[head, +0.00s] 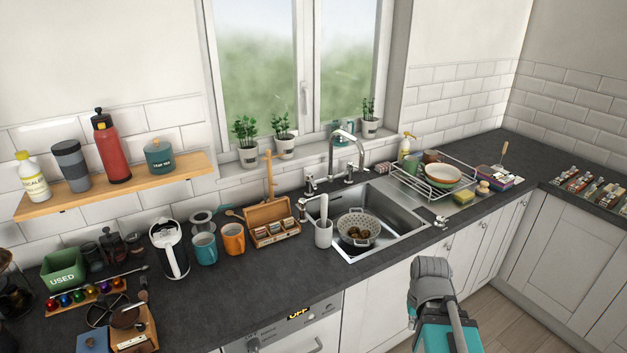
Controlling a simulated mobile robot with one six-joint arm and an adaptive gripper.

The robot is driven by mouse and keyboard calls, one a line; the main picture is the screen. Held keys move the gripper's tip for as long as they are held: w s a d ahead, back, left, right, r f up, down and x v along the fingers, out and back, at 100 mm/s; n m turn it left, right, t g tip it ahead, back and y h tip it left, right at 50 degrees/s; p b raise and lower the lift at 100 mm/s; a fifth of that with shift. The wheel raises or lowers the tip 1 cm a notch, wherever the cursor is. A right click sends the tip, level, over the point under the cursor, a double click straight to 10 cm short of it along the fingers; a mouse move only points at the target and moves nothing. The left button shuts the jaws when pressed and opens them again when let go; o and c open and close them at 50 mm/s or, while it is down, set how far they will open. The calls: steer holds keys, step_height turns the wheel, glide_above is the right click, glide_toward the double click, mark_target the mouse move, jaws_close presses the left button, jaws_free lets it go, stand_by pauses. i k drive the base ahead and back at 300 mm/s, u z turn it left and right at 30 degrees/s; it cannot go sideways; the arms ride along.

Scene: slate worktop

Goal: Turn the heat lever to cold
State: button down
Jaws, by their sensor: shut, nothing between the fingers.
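A chrome tap (333,158) with a tall curved spout stands behind the sink (398,219), below the window. Two short chrome fittings flank its base: a left one (310,185) and a right one (349,173). They look like tap levers, but which one is the heat lever, and how it is set, is too small to tell. A smaller chrome piece (301,206) stands at the sink's left rim. A grey part of my arm shows at the bottom, in front of the cupboards and well short of the tap. My gripper cannot be made out.
A colander (357,226) sits in the sink, with a white utensil pot (323,234) left of it. A wooden box (271,222) and mugs (234,239) stand farther left. A dish rack (434,183) is on the right. Potted plants (284,145) line the sill.

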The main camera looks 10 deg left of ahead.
mark_target(308, 175)
steer(key=z, duration=0.05)
steer(key=i, duration=0.95)
steer(key=u, duration=0.1)
